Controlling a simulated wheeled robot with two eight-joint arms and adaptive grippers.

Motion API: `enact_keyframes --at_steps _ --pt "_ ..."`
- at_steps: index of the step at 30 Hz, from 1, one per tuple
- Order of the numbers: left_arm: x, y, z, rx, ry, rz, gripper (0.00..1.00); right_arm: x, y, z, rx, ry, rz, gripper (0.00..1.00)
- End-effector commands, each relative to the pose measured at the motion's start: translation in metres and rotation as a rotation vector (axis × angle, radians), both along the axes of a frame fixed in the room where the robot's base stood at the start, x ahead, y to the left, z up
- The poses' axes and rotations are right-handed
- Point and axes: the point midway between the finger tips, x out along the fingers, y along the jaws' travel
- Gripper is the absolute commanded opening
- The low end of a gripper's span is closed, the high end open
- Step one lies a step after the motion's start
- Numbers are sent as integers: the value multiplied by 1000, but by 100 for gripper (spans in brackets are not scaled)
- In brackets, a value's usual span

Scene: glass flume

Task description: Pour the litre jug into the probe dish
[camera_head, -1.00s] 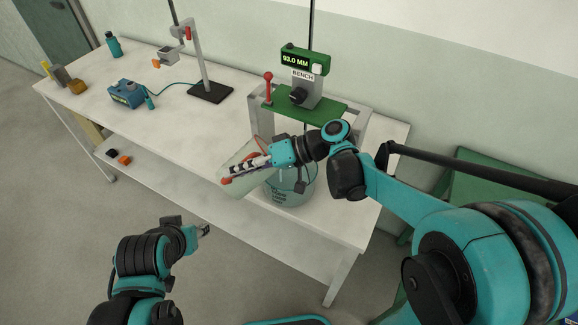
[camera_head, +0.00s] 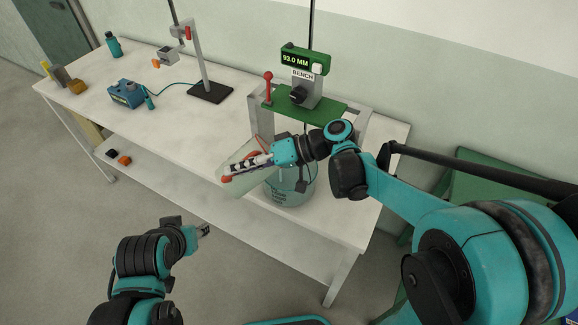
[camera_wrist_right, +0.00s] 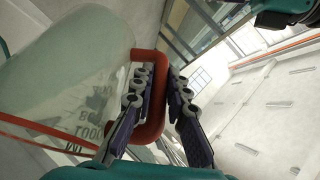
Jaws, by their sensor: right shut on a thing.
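The litre jug (camera_head: 246,185) is a pale, see-through cylinder with a red handle, tipped well over above the front edge of the bench. In the right wrist view its printed wall (camera_wrist_right: 60,75) fills the left side. My right gripper (camera_head: 238,167) is shut on its red handle (camera_wrist_right: 153,128), with the handle between the fingers (camera_wrist_right: 158,85). The probe dish (camera_head: 291,189) is a clear, teal-tinted round vessel beside and below the jug, under the green gauge stand. My arm and the jug partly hide its rim; I cannot make out any stream. My left gripper (camera_head: 203,231) is low, away from the bench.
The gauge (camera_head: 305,63) reads 93.0 MM above a green plate (camera_head: 325,108). A red-knobbed lever (camera_head: 268,87) stands at its left. The middle bench top (camera_head: 190,125) is clear.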

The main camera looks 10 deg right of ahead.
Motion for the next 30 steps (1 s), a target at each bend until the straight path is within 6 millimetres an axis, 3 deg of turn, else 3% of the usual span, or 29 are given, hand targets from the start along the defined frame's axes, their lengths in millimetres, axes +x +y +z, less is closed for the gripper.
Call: enact_keyframes --at_steps 30 --pt "0 0 -3 0 0 0 40 1 -3 4 34 9 2 0"
